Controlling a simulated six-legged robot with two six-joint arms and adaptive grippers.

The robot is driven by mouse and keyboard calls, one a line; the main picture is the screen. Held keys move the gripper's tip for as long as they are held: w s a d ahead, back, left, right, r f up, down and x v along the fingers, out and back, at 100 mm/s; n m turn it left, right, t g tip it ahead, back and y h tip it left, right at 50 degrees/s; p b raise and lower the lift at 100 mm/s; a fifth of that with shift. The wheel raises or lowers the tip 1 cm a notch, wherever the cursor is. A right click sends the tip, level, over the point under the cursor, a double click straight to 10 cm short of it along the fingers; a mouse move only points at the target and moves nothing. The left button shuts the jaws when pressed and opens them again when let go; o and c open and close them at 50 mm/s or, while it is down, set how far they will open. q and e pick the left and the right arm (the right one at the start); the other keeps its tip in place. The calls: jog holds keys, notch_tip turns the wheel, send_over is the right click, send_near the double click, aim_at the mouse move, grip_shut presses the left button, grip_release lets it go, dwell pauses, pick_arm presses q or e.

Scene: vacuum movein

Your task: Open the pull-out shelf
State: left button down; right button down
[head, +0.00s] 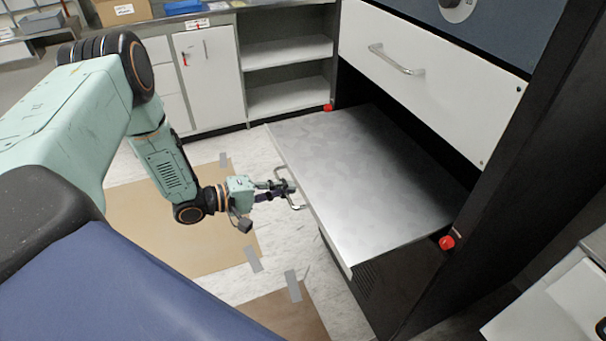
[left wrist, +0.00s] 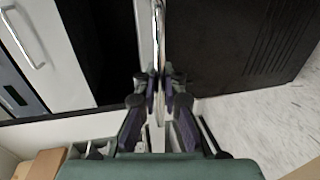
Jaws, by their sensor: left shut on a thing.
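The pull-out shelf (head: 365,185) is a flat metal plate that sticks well out of the dark cabinet, below a white drawer. Its handle (head: 296,205) is a thin metal loop on the front edge. My left gripper (head: 287,188) is at that handle, with its fingers shut around the bar. In the left wrist view the handle bar (left wrist: 157,40) runs down between the two fingers (left wrist: 159,98). The fingers hide part of the handle. My right gripper is not in view.
The white drawer (head: 425,75) with a metal handle is above the shelf. Red knobs (head: 447,242) sit at the cabinet's sides. White cupboards and open shelves (head: 288,75) stand behind.

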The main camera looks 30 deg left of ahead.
pick_arm(q)
jog(key=shift+s+a+r, duration=0.15)
jog(key=shift+s+a, duration=0.2)
jog(key=shift+a, duration=0.15)
jog(key=c, duration=1.8)
grip_release()
jog(key=shift+o, duration=0.2)
jog(key=shift+s, duration=0.15)
jog(key=v, duration=1.1)
jog(key=shift+s+a, duration=0.2)
jog(key=shift+s, duration=0.05)
jog(key=shift+s, duration=0.1)
